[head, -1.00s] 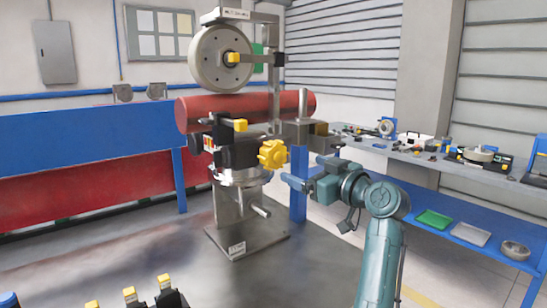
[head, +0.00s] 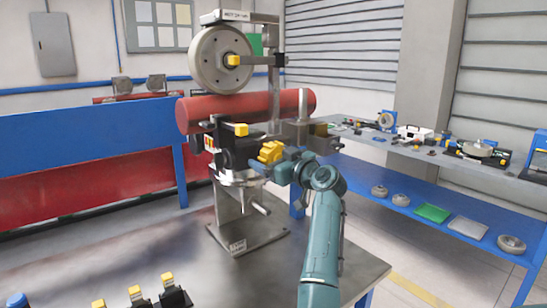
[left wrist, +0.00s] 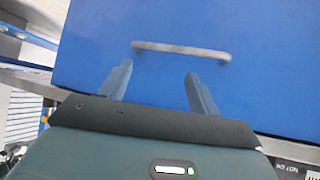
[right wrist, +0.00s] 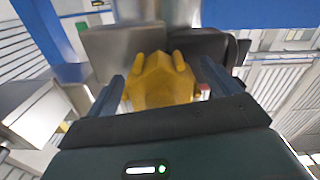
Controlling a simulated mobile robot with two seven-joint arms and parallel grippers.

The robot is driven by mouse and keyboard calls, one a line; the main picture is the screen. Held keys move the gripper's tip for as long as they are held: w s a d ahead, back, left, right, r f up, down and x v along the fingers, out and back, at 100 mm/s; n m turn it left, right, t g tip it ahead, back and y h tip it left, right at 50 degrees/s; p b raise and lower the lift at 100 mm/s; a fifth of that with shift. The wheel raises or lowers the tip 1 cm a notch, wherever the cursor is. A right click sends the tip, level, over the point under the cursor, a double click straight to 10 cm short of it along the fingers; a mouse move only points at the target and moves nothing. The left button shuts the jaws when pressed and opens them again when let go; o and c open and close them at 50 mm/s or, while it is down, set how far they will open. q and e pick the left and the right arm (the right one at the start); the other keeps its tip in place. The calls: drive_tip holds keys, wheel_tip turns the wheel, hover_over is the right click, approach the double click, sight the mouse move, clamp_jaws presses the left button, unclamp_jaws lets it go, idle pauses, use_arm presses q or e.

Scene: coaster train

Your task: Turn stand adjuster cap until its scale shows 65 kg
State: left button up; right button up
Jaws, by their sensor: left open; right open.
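The yellow lobed adjuster cap (head: 271,152) is on the side of the stand (head: 234,217), below the large grey wheel (head: 221,60). No scale reading is legible. My right gripper (head: 262,164) is at the cap. In the right wrist view the cap (right wrist: 158,82) sits between the two open fingers (right wrist: 160,90), with a small gap showing on each side. I cannot tell whether a finger touches it. My left gripper is out of the head view. In the left wrist view its open, empty fingers (left wrist: 155,85) face a blue panel with a grey handle (left wrist: 181,50).
A red cylinder (head: 240,108) lies behind the stand. Several yellow-topped black parts (head: 172,290) stand at the front left of the table. A side bench (head: 430,150) with tools and a blue lower shelf (head: 400,204) is on the right. The table in front of the stand is clear.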

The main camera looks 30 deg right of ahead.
drive_tip(key=shift+c, duration=0.2)
drive_tip(key=c, duration=0.9)
drive_tip(key=shift+c, duration=0.2)
drive_tip(key=shift+f, duration=0.1)
